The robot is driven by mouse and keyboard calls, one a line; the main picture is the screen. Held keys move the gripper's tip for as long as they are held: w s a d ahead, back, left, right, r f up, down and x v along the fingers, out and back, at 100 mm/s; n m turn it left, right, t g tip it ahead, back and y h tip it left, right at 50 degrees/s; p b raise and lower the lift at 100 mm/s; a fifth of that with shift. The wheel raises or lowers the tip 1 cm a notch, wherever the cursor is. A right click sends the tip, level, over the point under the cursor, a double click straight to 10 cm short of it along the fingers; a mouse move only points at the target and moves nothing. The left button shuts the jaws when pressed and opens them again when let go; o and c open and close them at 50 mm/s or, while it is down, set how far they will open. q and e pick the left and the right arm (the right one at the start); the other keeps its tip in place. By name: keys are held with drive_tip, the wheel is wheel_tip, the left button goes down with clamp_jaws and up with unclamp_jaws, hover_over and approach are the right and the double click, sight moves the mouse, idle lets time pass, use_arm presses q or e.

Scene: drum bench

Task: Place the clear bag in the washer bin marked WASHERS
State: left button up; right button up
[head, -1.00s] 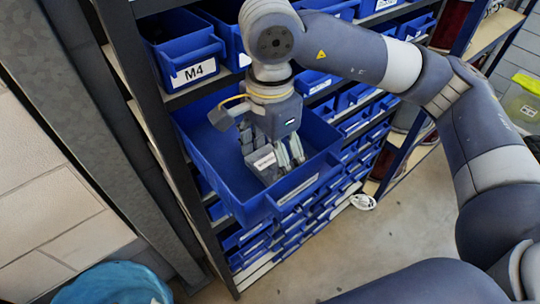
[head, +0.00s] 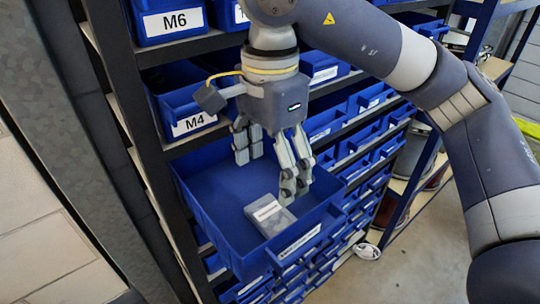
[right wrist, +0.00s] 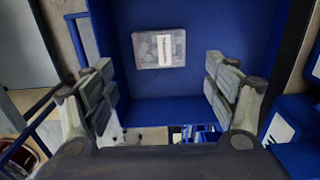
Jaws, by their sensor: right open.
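The clear bag (head: 270,214) is a small greyish packet with a white label. It lies flat on the floor of a large blue bin (head: 205,205), near the front wall; it also shows in the right wrist view (right wrist: 150,50). The bin's front label (head: 300,241) is too small to read for certain. My right gripper (head: 271,165) is open above the bin, fingers apart and pointing down, clear of the bag. In the right wrist view the open fingers (right wrist: 168,95) frame the bin with nothing between them. My left gripper is not in view.
The bin sticks out from a dark shelf rack. Bins marked M4 (head: 190,124) and M6 (head: 168,24) sit above it. Several smaller blue bins fill the shelves to the right and below. Bare floor (head: 405,275) lies at the lower right.

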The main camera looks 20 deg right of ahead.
drive_tip(key=shift+r, duration=1.35)
